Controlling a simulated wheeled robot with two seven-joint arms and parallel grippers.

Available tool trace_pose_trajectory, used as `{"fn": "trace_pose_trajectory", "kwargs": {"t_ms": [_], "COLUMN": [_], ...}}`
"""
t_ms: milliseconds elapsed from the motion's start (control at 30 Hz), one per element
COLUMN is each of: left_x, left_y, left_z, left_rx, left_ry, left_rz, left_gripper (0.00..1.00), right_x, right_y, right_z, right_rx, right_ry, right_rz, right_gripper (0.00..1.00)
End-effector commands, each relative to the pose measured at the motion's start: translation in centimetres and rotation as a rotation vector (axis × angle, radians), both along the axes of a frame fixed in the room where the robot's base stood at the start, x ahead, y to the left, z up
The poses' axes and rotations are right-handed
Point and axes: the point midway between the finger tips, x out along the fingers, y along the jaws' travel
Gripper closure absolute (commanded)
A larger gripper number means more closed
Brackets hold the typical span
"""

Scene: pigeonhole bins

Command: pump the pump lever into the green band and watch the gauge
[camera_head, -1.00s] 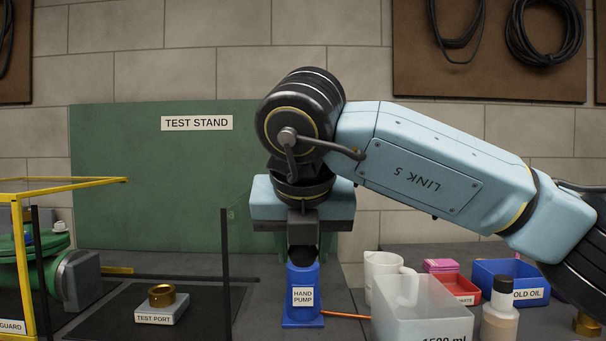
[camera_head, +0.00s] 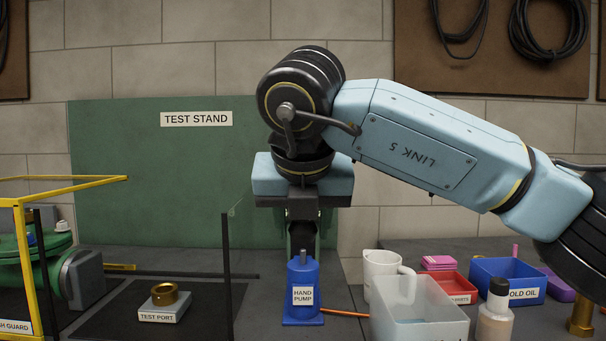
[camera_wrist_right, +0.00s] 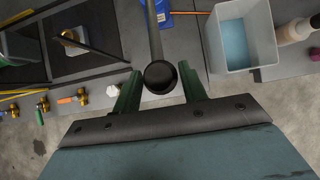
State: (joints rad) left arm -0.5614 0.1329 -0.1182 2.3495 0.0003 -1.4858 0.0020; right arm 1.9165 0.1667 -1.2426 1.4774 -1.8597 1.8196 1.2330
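The blue hand pump (camera_head: 302,295) stands upright on the bench, with its label facing me. Its lever shows in the right wrist view as a grey rod with a round black knob (camera_wrist_right: 160,77). My right gripper (camera_wrist_right: 159,70) has its two green fingers on either side of the knob, close against it. I see no gauge face and no green band in these views. My left gripper is in neither view.
A test port (camera_head: 165,304) on a dark mat and a thin black post (camera_head: 227,280) stand left of the pump. A yellow guard frame (camera_head: 20,260) is farther left.

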Motion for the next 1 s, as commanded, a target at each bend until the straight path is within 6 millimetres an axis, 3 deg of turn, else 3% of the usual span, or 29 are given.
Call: {"fn": "trace_pose_trajectory", "kwargs": {"t_ms": [100, 433, 1000], "left_x": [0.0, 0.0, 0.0], "left_y": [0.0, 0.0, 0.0], "left_z": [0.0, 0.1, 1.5], "left_rx": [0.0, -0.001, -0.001], "left_ry": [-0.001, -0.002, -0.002], "left_rz": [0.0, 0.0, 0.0], "left_gripper": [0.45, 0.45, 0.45], "right_x": [0.0, -0.2, -3.5], "right_y": [0.0, 0.0, 0.0], "right_z": [0.0, 0.2, 4.9], "right_rx": [0.0, -0.001, -0.002], "right_ry": [0.001, 0.003, 0.004], "right_rz": [0.0, 0.001, 0.001], "right_gripper": [0.45, 0.45, 0.45]}}
